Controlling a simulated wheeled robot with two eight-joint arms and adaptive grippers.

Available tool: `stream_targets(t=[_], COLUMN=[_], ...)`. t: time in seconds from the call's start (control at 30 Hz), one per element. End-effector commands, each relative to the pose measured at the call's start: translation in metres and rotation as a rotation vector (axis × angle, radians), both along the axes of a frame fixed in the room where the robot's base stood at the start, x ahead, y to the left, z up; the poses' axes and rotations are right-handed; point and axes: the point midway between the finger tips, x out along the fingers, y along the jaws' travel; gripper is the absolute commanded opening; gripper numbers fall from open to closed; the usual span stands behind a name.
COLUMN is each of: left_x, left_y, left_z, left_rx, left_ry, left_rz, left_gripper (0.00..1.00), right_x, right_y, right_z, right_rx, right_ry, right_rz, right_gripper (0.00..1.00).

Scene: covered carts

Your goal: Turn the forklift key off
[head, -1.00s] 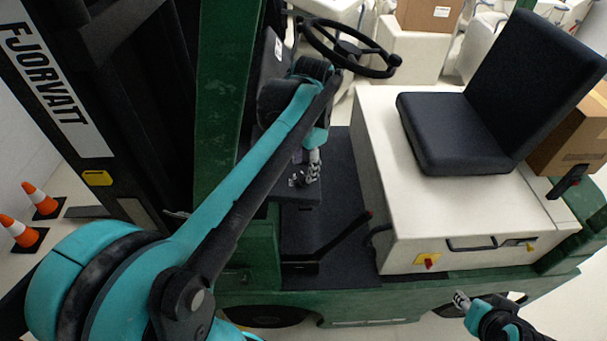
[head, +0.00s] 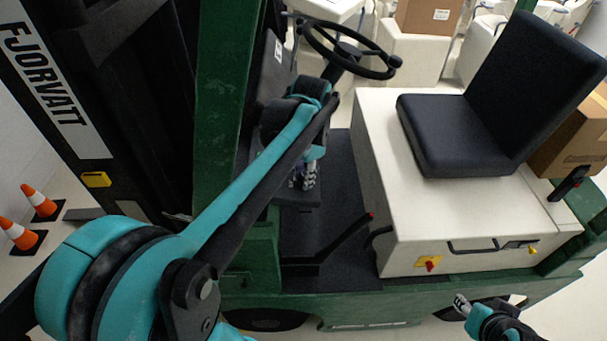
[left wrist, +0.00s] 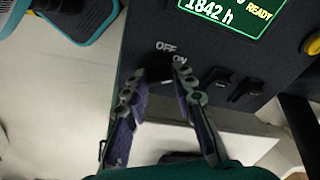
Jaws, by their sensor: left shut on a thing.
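The dark forklift key switch (left wrist: 157,73) is on the black dash panel, just below the white OFF and ON labels (left wrist: 172,52) in the left wrist view. My left gripper (left wrist: 160,88) is shut on the key, one finger on each side of it. The fingers partly cover it, and I cannot tell its exact angle. The display (left wrist: 235,12) above reads READY and 1842 h. In the head view my left gripper (head: 303,180) is below the steering wheel, and the key is hidden there. My right gripper (head: 462,303) is low at right, away from the dash; its jaw state is unclear.
The steering wheel (head: 345,45) is above my left wrist. Two rocker switches (left wrist: 232,84) are right of the key. A green post (head: 222,100) rises at left.

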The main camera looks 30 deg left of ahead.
Motion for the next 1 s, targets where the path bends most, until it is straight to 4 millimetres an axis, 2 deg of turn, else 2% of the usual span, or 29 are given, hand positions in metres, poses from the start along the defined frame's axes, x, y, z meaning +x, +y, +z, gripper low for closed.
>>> stream_targets(t=[0.37, 1.0], left_x=[0.0, 0.0], left_y=[-0.001, -0.002], left_z=[0.001, 0.0], left_rx=[0.015, 0.079], left_ry=[-0.026, -0.129], left_rz=[0.143, 0.712], left_gripper=[0.0, 0.0], right_x=[0.0, 0.0], right_y=[0.0, 0.0], right_z=[0.008, 0.025], right_rx=[0.0, 0.0], right_ry=[0.0, 0.0], right_rz=[0.0, 0.0], right_gripper=[0.4, 0.4])
